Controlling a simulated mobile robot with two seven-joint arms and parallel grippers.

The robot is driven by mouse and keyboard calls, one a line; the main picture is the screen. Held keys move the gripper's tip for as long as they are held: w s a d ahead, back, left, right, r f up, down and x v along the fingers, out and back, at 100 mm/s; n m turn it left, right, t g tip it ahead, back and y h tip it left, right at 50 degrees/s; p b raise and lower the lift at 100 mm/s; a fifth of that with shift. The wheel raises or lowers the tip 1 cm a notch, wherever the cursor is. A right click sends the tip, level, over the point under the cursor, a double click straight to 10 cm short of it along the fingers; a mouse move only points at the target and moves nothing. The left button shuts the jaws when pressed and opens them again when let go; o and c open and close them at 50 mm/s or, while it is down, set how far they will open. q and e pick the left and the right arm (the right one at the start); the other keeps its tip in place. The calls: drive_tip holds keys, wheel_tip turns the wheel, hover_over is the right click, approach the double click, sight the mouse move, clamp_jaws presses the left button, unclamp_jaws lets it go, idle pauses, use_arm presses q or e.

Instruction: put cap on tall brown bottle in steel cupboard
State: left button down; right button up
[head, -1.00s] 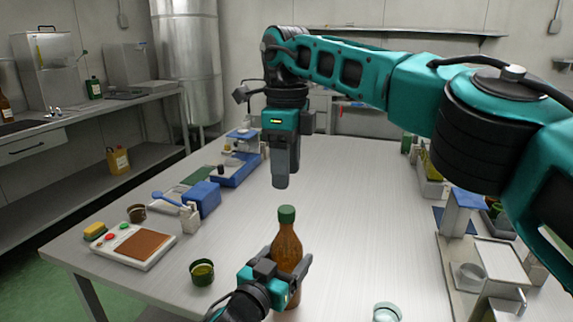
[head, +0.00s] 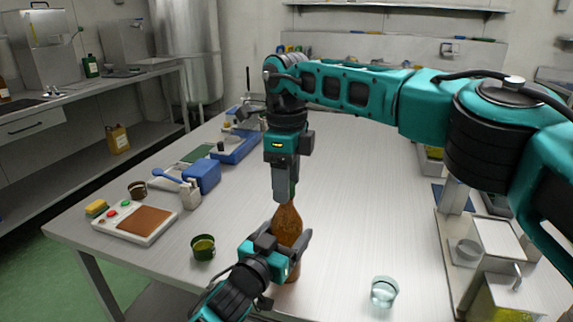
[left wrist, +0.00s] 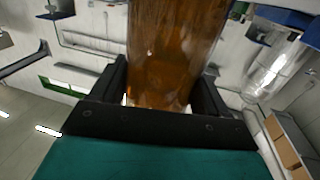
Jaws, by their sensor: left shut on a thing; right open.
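The tall brown bottle (head: 288,222) stands upright near the table's front edge. My left gripper (head: 285,250) is shut on its body, and the bottle fills the middle of the left wrist view (left wrist: 170,60) between the two dark fingers. My right gripper (head: 284,196) points straight down over the bottle's neck and is open. Its fingers hide the bottle's top and the green cap there. I cannot tell whether the fingers touch the cap. No steel cupboard can be made out for certain.
A small glass (head: 384,291) stands right of the bottle. A green cup (head: 203,247) and a panel with a brown pad (head: 138,222) stand left. A blue block (head: 203,175) is behind them. Steel equipment (head: 495,240) lines the right edge. The table's middle is clear.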

drive_tip(key=shift+f, duration=0.1)
drive_tip(key=shift+c, duration=0.4)
clamp_jaws()
drive_tip(key=m, duration=0.5)
drive_tip(key=shift+o, duration=1.1)
unclamp_jaws()
wheel_tip(320, 180, up, 12)
